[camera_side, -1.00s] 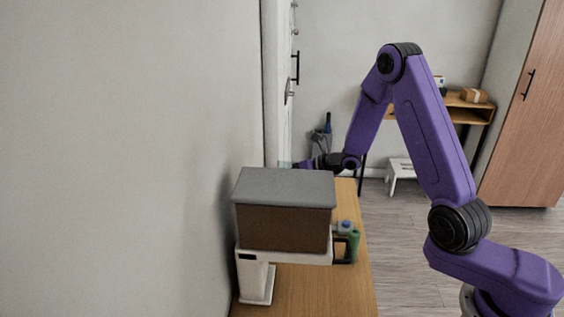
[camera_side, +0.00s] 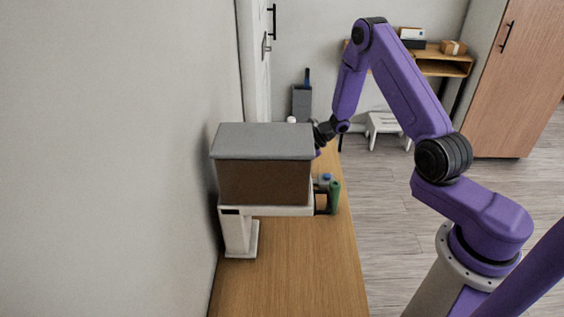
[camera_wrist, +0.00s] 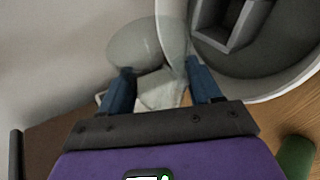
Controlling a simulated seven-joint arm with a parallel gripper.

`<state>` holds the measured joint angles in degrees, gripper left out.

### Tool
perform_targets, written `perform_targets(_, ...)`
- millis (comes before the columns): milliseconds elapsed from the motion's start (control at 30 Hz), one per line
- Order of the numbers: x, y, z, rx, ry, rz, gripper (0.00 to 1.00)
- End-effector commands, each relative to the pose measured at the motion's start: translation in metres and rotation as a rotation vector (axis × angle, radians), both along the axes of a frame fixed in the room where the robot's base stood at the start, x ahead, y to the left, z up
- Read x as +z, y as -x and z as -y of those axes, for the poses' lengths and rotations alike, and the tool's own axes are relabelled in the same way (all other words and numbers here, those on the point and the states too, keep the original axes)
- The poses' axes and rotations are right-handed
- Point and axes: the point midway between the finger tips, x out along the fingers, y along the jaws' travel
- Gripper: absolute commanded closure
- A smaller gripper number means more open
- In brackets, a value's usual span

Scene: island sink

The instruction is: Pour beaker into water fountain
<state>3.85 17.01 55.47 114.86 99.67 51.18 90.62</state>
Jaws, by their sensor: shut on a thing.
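My gripper (camera_wrist: 160,78) has blue fingers, shut on a clear, see-through beaker (camera_wrist: 140,45) in the wrist view. The beaker's outline is faint, and I cannot tell its exact tilt or contents. Right of it is a round white-rimmed bowl (camera_wrist: 282,92), dark grey inside with a grey box-like part (camera_wrist: 215,25); it seems to be the water fountain. The beaker overlaps the bowl's left edge in this view; I cannot tell the height between them. In the side view the gripper and beaker are mostly hidden behind a grey-topped brown box.
The brown box (camera_side: 262,182) stands on a white stand (camera_side: 238,235) on the wooden counter (camera_side: 290,270), close to the wall. A green bottle (camera_side: 334,197) stands to its right and also shows in the wrist view (camera_wrist: 297,157). The counter's near end is clear.

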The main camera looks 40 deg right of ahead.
Motion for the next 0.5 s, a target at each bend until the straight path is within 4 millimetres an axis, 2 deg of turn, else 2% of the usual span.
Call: perform_targets(500, 0.021, -0.006, 0.006, 0.0, -0.269, -0.268, 0.69)
